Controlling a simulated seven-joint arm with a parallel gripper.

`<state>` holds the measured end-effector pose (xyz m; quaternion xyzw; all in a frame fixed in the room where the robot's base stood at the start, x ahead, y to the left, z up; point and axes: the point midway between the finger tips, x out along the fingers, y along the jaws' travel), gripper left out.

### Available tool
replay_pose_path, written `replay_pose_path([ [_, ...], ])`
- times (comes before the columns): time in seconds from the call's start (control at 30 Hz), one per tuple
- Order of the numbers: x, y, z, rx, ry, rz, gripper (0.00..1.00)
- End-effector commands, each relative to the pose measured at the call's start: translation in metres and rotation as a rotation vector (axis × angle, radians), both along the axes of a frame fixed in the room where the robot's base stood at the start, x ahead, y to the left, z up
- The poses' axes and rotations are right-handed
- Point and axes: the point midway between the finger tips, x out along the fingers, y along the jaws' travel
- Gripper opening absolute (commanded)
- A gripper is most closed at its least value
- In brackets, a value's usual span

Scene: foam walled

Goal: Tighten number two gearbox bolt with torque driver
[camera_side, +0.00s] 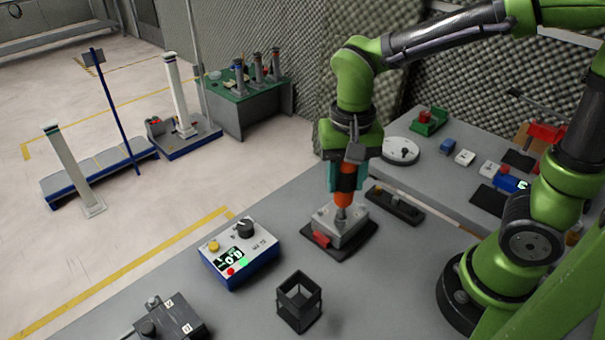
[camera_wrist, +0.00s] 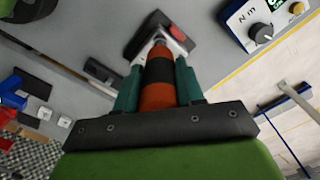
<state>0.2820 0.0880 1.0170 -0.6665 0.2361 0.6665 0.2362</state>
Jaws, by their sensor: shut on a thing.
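My gripper (camera_side: 347,182) points down over the gearbox and is shut on the torque driver (camera_side: 344,198), an orange tool with a black band. In the wrist view the driver (camera_wrist: 159,84) sits upright between the two teal fingers. The gearbox (camera_side: 342,228) is a grey metal block on a dark base plate, with a red part at its front left. The driver's tip reaches down to the top of the gearbox, near its middle. The bolts are too small or hidden to tell apart, so I cannot tell which one the tip is on.
A blue and white torque controller (camera_side: 240,258) with a green display stands left of the gearbox. An empty black open-frame holder (camera_side: 298,300) stands in front. A dark box (camera_side: 168,320) is at the front left. A black tray (camera_side: 395,205) lies right of the gearbox.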

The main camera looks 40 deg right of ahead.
Motion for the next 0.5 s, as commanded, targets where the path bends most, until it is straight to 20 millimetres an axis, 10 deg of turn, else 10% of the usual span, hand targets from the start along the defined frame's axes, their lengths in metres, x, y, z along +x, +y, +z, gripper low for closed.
replay_pose_path([
  [0.5, 0.0001, 0.0001, -0.0080, 0.000, 0.000, 0.001, 0.04],
])
